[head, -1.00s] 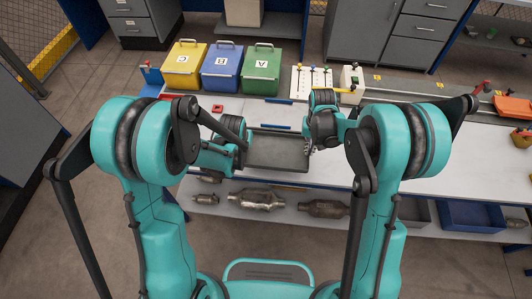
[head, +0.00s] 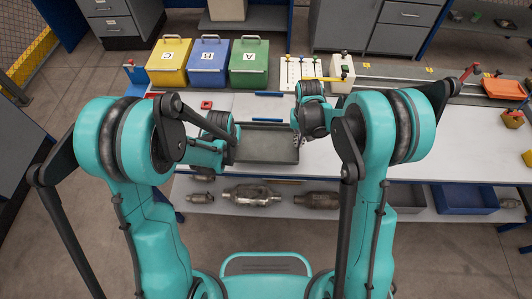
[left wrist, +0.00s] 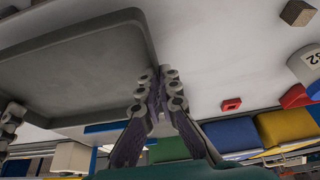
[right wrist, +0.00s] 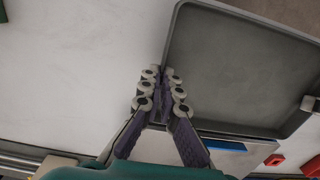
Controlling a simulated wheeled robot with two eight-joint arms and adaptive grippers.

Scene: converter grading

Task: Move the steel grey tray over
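The steel grey tray (head: 267,147) is shallow and empty, at the front middle of the white table in the head view. It also shows in the left wrist view (left wrist: 75,65) and the right wrist view (right wrist: 240,70). My left gripper (left wrist: 160,85) is shut on the tray's rim at its left side in the head view. My right gripper (right wrist: 162,82) is shut on the rim at the opposite side. I cannot tell whether the tray touches the table. The arms partly hide both grippers in the head view.
Yellow (head: 169,65), blue (head: 208,65) and green (head: 249,66) lidded bins stand behind the tray. A white block (head: 342,74) stands to the back right. Metal converters (head: 252,195) lie on the lower shelf.

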